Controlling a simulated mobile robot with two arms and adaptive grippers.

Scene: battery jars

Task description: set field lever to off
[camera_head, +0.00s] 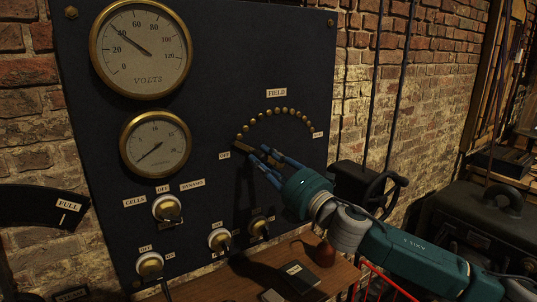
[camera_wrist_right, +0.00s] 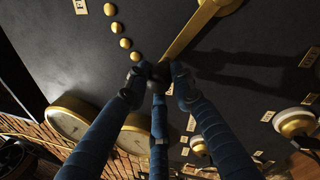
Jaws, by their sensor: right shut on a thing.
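The field lever is a brass arm on the dark panel, below the FIELD label (camera_head: 276,92). In the head view its visible part (camera_head: 243,147) lies at the left end of the arc of brass studs (camera_head: 275,111), close to the OFF label (camera_head: 225,155). My right gripper (camera_head: 262,157) has its blue fingers closed around the lever's knob. In the right wrist view the brass lever (camera_wrist_right: 190,32) runs from its hub at the top down to the dark knob between the fingertips (camera_wrist_right: 157,76). The fingers hide part of the knob. My left gripper is out of view.
Two gauges, VOLTS (camera_head: 141,50) and a smaller one (camera_head: 155,143), sit on the panel's left. Several rotary switches (camera_head: 167,208) are below. A wooden shelf (camera_head: 335,276) with dark books and a reddish-brown object lies under the panel. A black handwheel (camera_head: 381,195) stands at right.

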